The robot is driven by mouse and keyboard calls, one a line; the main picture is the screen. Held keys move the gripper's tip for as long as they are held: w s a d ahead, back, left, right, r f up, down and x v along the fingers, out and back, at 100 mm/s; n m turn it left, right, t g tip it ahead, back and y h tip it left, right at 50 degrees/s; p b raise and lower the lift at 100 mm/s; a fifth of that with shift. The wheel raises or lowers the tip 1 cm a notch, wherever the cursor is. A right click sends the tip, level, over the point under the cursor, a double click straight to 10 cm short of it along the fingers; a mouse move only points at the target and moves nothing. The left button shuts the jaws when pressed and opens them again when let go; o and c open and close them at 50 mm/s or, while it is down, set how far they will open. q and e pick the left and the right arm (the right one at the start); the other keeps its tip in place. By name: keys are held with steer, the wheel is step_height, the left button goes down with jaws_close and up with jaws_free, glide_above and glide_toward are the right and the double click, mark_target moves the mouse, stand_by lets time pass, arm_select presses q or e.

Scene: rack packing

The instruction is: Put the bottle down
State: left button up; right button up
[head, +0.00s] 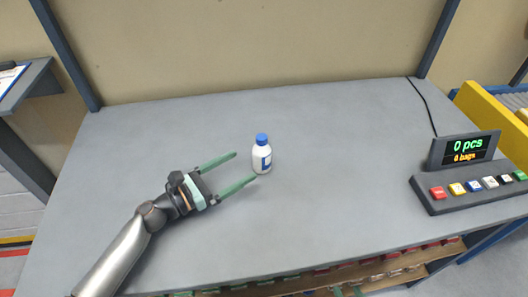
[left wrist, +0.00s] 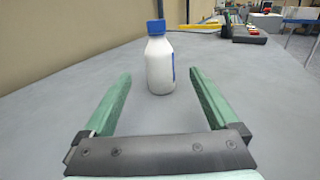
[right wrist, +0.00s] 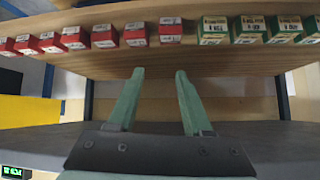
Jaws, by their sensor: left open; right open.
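A white bottle (head: 262,160) with a blue cap and a blue label stands upright on the grey table (head: 340,220). My left gripper (head: 245,168) is open, with its green fingers pointing toward the bottle. In the left wrist view the bottle (left wrist: 160,65) stands just beyond the fingertips, roughly between their lines, and nothing is held.
A counter display (head: 465,149) with a row of coloured buttons stands at the table's right. In the right wrist view a wooden shelf (right wrist: 200,65) holds several red boxes (right wrist: 104,36) and green boxes (right wrist: 250,30). The table around the bottle is clear.

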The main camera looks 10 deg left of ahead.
mark_target(255, 159)
arm_select(q)
steer(key=x, duration=0.5)
steer(key=shift+d+r, duration=0.1)
steer(key=shift+d, duration=0.15)
steer(key=x, duration=0.4)
steer(key=shift+w+f, duration=0.35)
steer(key=shift+f, duration=0.05)
steer(key=shift+w+d, duration=0.4)
steer(key=shift+d, duration=0.05)
jaws_close()
arm_select(e)
steer(key=shift+s+d+f, duration=0.15)
steer(key=shift+s, duration=0.3)
